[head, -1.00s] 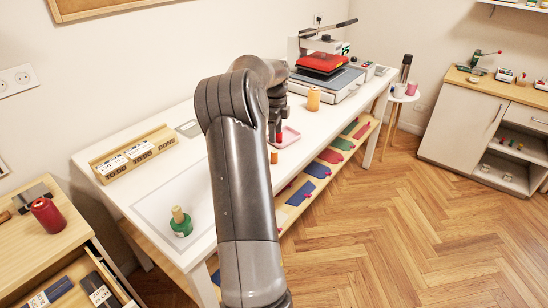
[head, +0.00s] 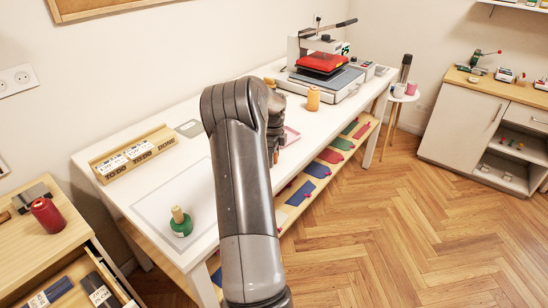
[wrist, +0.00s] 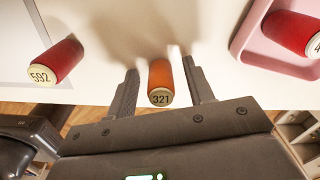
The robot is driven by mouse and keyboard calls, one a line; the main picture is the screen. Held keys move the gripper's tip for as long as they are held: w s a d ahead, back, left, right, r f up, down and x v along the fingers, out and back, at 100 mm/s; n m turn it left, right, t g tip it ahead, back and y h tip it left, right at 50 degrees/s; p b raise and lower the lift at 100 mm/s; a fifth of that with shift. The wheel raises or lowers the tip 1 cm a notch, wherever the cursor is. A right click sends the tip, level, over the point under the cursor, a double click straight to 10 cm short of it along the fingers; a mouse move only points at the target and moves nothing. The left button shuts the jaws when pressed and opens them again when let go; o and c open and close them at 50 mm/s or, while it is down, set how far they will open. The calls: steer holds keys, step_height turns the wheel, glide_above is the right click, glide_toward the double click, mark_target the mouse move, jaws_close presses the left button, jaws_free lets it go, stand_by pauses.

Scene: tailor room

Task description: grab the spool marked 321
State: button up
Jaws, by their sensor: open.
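My gripper (wrist: 162,88) is open, with one dark finger on each side of the spool. I cannot tell whether either finger touches it. In the head view my arm hides this spool, and my gripper (head: 273,150) shows only in part behind the arm.
At the right a pink tray (wrist: 262,52) holds another red spool (wrist: 292,33).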

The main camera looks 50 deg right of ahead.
jaws_close()
stand_by(0.4)
steer(key=shift+r, duration=0.1)
